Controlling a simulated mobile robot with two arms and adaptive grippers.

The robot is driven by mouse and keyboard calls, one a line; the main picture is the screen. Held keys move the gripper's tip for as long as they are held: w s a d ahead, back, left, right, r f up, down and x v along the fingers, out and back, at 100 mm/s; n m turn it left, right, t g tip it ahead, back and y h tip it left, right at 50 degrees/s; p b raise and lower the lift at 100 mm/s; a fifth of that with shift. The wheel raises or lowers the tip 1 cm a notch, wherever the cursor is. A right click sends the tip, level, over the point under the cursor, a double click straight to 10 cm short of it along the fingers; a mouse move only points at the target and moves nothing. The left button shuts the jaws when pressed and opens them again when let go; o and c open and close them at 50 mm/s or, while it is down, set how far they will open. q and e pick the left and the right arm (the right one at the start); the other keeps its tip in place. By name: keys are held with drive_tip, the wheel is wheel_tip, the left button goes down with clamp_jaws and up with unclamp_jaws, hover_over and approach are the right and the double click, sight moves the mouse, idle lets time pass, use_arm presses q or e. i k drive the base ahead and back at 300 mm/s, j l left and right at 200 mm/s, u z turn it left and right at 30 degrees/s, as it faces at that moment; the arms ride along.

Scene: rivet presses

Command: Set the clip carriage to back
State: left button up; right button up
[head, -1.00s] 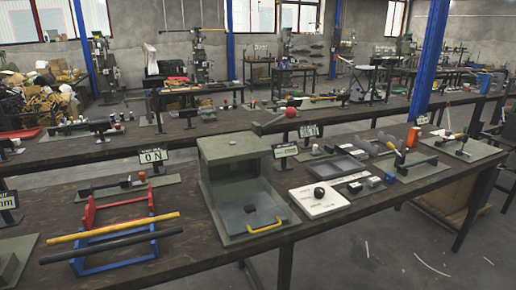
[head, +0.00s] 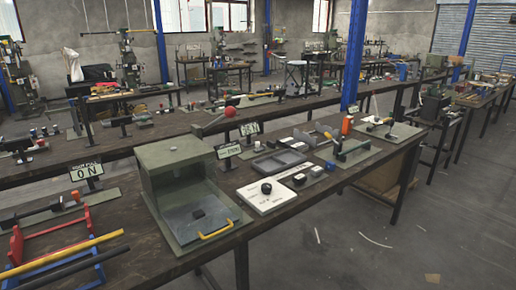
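I cannot tell for sure which part is the clip carriage. All are small and far off, so slide positions are unclear. Neither of my grippers is in view.
A green box press (head: 182,157) with a yellow handle stands on the near bench. A white control box (head: 264,195) and a grey tray (head: 278,161) are beside it. Red and blue racks (head: 55,235) hold bars at lower left. Open floor (head: 400,240) lies right.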

sight(257, 149)
drive_tip(key=i+l, duration=0.15)
drive_tip(key=l, duration=0.25)
drive_tip(key=i+l+u, duration=0.1)
drive_tip(key=l, duration=0.25)
drive_tip(key=i+l, duration=0.15)
drive_tip(key=l, duration=0.25)
drive_tip(key=i+l, duration=0.15)
drive_tip(key=l, duration=0.25)
drive_tip(key=i+l+u, duration=0.1)
drive_tip(key=l, duration=0.3)
drive_tip(key=i+l, duration=0.1)
drive_tip(key=l, duration=0.3)
